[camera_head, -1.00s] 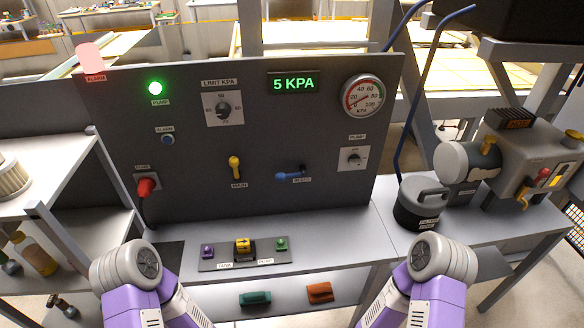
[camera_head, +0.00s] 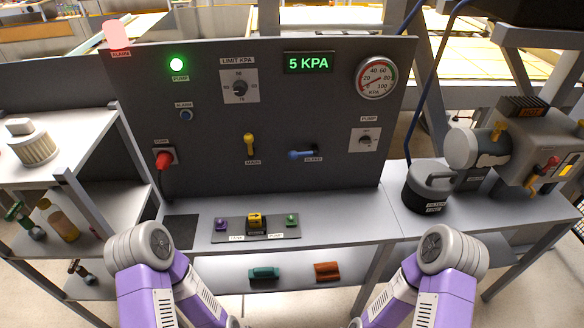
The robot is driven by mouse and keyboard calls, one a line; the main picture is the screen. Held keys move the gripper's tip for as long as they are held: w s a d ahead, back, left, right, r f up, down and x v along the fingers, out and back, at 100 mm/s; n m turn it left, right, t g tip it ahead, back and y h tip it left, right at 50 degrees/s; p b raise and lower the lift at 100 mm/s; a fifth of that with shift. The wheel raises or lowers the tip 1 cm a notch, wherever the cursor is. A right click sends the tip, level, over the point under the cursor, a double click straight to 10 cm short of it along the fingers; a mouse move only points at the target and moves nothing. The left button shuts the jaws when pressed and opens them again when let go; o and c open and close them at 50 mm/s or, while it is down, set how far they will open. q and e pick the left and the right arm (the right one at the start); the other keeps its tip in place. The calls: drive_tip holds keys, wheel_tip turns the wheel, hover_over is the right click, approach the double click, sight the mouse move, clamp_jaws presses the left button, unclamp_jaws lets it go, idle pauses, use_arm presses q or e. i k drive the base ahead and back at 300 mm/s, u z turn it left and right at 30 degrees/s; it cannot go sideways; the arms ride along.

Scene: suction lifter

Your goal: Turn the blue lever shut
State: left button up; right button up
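The blue lever (camera_head: 302,154) is on the dark panel (camera_head: 215,130), right of the yellow lever, and lies roughly horizontal with its rounded end to the left. A label reading BLEED is at its right. The yellow lever (camera_head: 249,144), labelled MAIN, points up and down. The display (camera_head: 308,62) reads 5 KPA and the round gauge (camera_head: 376,78) needle sits near the low end. My two purple and grey arms rise from the bottom edge, well below and apart from the lever. Only small parts of the grippers may show at the bottom edge, and their fingers are not visible.
A shelf below the panel holds a small block (camera_head: 256,228) with purple, yellow and green parts. A dark canister (camera_head: 427,188) and a pump machine (camera_head: 530,150) stand at the right. The space before the blue lever is clear.

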sight(292, 155)
drive_tip(key=u, duration=0.1)
drive_tip(key=k, duration=0.3)
drive_tip(key=z, duration=0.85)
drive_tip(key=i, duration=0.75)
drive_tip(key=u, duration=0.35)
